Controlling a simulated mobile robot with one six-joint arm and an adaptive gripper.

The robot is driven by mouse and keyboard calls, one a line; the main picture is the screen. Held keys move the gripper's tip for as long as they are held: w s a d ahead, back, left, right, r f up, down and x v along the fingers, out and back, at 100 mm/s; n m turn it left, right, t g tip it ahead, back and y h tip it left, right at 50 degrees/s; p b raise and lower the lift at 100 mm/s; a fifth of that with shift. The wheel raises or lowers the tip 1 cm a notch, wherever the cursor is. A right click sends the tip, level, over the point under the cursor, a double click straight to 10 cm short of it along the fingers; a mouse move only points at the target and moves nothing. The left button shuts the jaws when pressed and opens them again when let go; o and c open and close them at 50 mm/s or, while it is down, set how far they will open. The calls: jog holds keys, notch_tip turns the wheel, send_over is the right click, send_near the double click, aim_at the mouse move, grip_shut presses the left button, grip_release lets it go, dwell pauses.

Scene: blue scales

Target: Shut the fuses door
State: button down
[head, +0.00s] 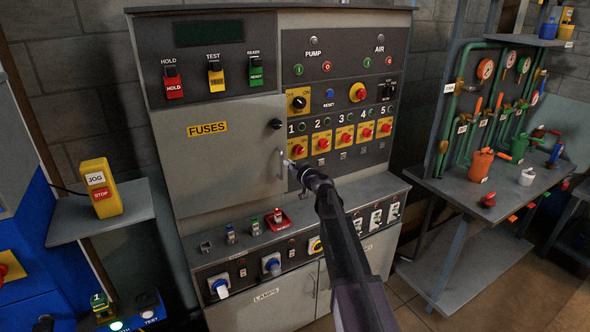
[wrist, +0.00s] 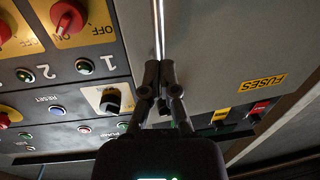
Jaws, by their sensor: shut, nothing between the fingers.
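The fuses door (head: 215,160) is a grey panel with a yellow FUSES label (head: 207,129) on the left of the control cabinet. It looks about flush with the cabinet front; I cannot tell whether it is fully shut. Its upright metal handle (head: 282,162) is at the right edge, below a black knob (head: 275,124). My gripper (head: 289,164) is shut and empty beside the handle's lower part. In the wrist view the closed fingertips (wrist: 160,72) overlap the end of the handle (wrist: 158,28); I cannot tell whether they touch it.
Numbered red-and-yellow switches (head: 344,137) sit just right of the door. A ledge (head: 210,262) with small switches projects below. A yellow JOG/STOP box (head: 100,188) stands on a shelf at left. A pipe bench (head: 470,190) is at right.

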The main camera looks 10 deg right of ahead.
jog(key=shift+x, duration=0.95)
jog(key=shift+w, duration=0.1)
jog(key=w, duration=0.4)
jog(key=shift+w+a+r, duration=0.2)
jog(key=shift+a, duration=0.05)
jog(key=shift+w, duration=0.1)
jog(key=shift+d, duration=0.1)
jog(key=v, duration=1.5)
jog(key=shift+w+d, duration=0.2)
